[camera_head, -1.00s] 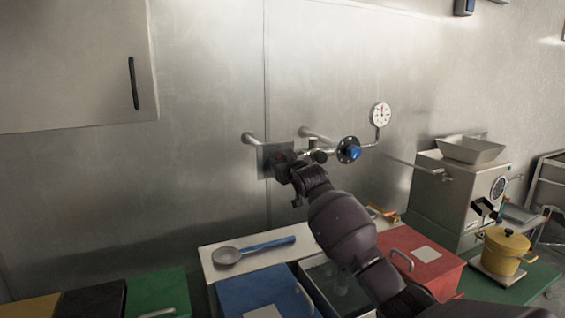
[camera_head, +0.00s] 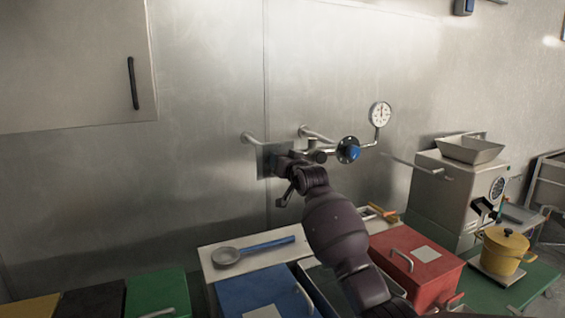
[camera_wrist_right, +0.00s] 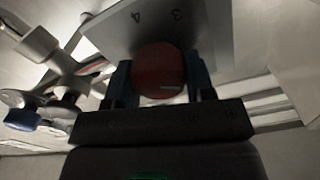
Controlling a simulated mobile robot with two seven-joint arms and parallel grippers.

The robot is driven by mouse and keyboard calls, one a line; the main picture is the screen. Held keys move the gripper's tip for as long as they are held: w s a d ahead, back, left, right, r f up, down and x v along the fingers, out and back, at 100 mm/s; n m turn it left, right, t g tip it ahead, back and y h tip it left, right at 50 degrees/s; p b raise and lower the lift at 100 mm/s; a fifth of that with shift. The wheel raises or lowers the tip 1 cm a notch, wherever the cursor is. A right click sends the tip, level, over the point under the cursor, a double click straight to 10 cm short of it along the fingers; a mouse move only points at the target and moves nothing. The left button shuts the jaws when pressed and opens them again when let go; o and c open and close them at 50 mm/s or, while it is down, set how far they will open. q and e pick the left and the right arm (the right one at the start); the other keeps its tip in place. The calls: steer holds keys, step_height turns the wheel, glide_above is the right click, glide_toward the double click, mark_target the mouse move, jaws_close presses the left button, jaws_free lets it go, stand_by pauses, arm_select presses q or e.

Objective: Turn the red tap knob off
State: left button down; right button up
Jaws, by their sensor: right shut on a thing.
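The red tap knob (camera_wrist_right: 160,72) sits between the two fingers of my right gripper (camera_wrist_right: 160,88) in the right wrist view. The gripper is shut on it. Behind the knob is a grey plate (camera_wrist_right: 192,25) with the figures 4 and 3. In the head view the plate (camera_head: 268,163) is on the steel wall, and my right gripper (camera_head: 284,166) is against it, hiding the knob. My left gripper is not in view.
Right of the knob are a blue valve wheel (camera_head: 350,150), pipes and a gauge (camera_head: 380,114). Below are a blue-handled ladle (camera_head: 255,250), a blue bin (camera_head: 262,290) and a red bin (camera_head: 420,262). A grinder (camera_head: 450,195) and a yellow pot (camera_head: 506,250) stand at right.

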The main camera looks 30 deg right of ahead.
steer(key=m, duration=0.6)
steer(key=shift+d+m, duration=0.15)
steer(key=shift+m, duration=0.15)
steer(key=m, duration=0.5)
steer(key=shift+f, duration=0.15)
steer(key=shift+m, duration=0.3)
steer(key=o, duration=0.9)
steer(key=shift+d, duration=0.1)
steer(key=shift+s, duration=0.15)
steer(key=s, duration=0.3)
steer(key=s+b, duration=0.1)
steer(key=s, duration=0.6)
steer(key=shift+s+a+b, duration=0.3)
steer(key=shift+a+b, duration=0.05)
